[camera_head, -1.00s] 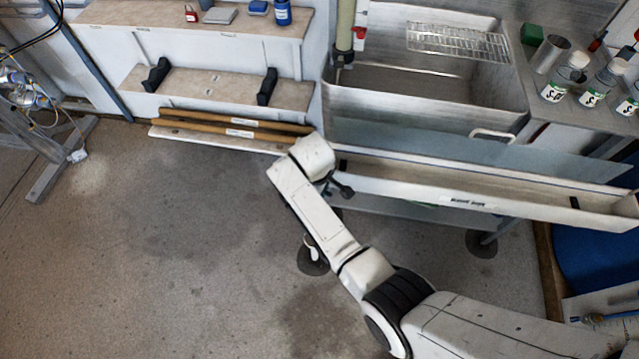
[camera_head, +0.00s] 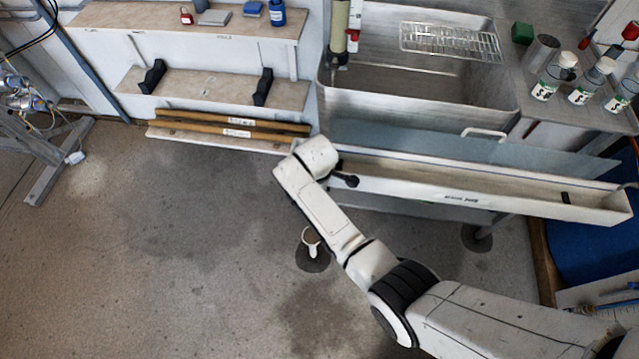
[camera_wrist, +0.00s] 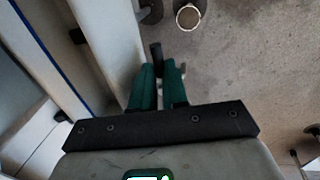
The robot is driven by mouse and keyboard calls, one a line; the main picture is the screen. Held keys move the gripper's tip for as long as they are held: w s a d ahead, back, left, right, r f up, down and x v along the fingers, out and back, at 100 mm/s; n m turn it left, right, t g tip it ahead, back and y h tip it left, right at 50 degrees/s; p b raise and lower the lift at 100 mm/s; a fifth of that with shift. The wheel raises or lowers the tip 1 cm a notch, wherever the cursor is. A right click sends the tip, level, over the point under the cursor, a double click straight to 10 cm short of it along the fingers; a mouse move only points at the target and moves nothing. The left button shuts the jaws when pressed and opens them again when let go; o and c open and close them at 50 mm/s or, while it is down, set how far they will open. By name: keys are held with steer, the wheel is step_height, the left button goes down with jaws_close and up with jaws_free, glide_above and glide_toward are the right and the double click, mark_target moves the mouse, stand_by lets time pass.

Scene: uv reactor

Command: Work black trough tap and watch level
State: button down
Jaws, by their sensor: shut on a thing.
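The long white trough (camera_head: 480,202) runs along the front of the steel basin in the head view. The black tap (camera_head: 346,180) sticks out at its left end, beside my wrist. In the wrist view my gripper (camera_wrist: 160,88) has its green fingers closed around the black tap handle (camera_wrist: 156,52), whose tip stands out beyond them. My fingers are hidden behind my arm in the head view. I cannot make out a liquid level in the trough.
The steel basin (camera_head: 420,105) with a wire rack (camera_head: 450,40) stands behind the trough. Labelled bottles (camera_head: 590,82) are on the right. The floor at left is mostly clear.

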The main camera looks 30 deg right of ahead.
steer(key=c, duration=1.1)
jaws_free()
steer(key=shift+c, duration=0.2)
